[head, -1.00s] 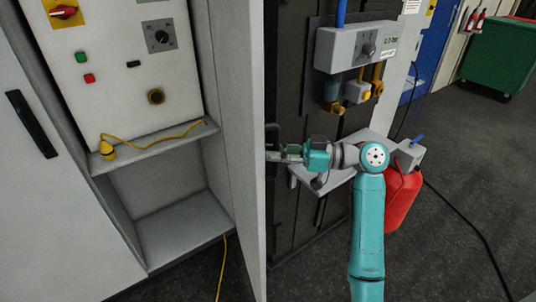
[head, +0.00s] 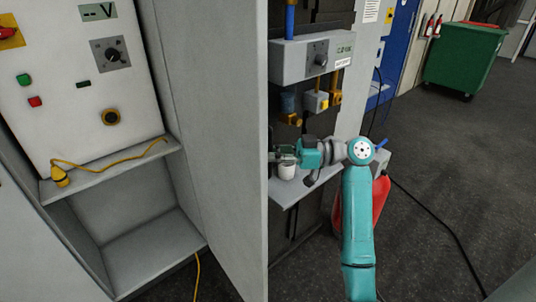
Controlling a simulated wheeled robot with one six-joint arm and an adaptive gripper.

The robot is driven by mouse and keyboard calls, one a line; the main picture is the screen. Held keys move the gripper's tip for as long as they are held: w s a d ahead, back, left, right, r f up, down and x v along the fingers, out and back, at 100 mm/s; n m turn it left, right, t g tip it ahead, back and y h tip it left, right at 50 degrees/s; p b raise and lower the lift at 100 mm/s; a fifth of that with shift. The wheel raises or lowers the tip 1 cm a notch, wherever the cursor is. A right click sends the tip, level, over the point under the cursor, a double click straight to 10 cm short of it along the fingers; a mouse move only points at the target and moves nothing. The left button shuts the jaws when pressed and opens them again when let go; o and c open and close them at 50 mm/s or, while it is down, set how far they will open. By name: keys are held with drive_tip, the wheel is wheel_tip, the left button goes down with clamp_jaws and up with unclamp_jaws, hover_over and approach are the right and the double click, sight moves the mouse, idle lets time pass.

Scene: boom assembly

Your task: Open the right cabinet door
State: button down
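The right cabinet door (head: 228,150) stands open, swung outward toward me, and its inner face shows. Its outer face and any handle on it are hidden. My gripper (head: 283,157) is just to the right of the door's free edge in the picture, on its outer side. The fingers are small and partly hidden there, so I cannot tell whether they touch the door or are open. The cabinet's inside shows a control panel (head: 85,75) with buttons and a dial, above a shelf (head: 110,172).
A yellow cable with plug (head: 60,178) lies on the shelf. Right of the door are a grey wall unit (head: 300,60), a small ledge with a white cup-like thing (head: 287,171), and a red container (head: 381,198). A green bin (head: 465,58) stands far back; the right floor is mostly clear.

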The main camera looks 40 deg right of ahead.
drive_tip(key=c, duration=1.1)
unclamp_jaws()
drive_tip(key=shift+s, duration=0.15)
drive_tip(key=shift+c, duration=0.2)
drive_tip(key=shift+d, duration=0.1)
drive_tip(key=v, duration=1.1)
drive_tip(key=shift+s+d, duration=0.3)
